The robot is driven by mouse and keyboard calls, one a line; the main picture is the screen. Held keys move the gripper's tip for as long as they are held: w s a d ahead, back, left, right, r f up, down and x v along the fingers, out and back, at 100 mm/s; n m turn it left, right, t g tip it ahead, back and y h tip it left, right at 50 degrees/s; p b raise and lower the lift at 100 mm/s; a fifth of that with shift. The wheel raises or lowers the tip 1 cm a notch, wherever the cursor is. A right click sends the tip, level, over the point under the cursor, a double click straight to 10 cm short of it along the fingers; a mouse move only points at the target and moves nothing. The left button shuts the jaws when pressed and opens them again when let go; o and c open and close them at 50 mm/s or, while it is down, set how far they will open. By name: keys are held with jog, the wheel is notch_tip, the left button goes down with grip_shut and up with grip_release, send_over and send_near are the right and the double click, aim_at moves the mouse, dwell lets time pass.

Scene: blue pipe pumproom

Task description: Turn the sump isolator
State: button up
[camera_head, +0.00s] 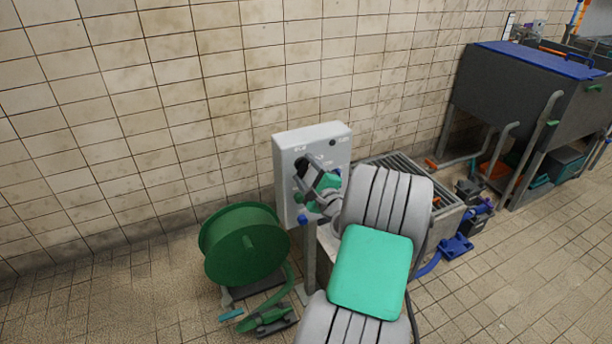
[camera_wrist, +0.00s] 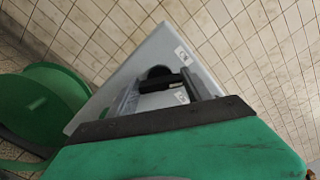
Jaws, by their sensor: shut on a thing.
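The sump isolator is a black rotary knob on a light grey control box (camera_head: 318,140) that stands on a post by the tiled wall. In the wrist view the black knob (camera_wrist: 163,81) sits between my two fingers, over a dark round base on the box's face (camera_wrist: 150,50). My gripper (camera_head: 305,168) reaches the box's front from the right and is shut on the knob. It also shows in the wrist view (camera_wrist: 165,92). White labels sit above and below the knob. In the head view, my gripper hides much of the knob, so its exact angle is hard to tell.
A green hose reel (camera_head: 243,245) stands on the floor just left of the box. A grated trough (camera_head: 400,165) is behind my arm, with blue and dark fittings (camera_head: 457,246) beside it. A dark tank with a blue lid (camera_head: 535,58) is at the upper right.

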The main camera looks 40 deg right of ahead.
jog(key=n+b, duration=0.2)
jog(key=n, duration=0.1)
jog(key=shift+f, duration=0.25)
jog(key=shift+n+b, duration=0.95)
jog(key=shift+n, duration=0.45)
jog(key=shift+r, duration=0.1)
jog(key=o, duration=1.4)
jog(key=shift+c, duration=0.2)
jog(key=v, duration=0.7)
jog(key=shift+s+a, duration=0.25)
jog(key=shift+s, duration=0.1)
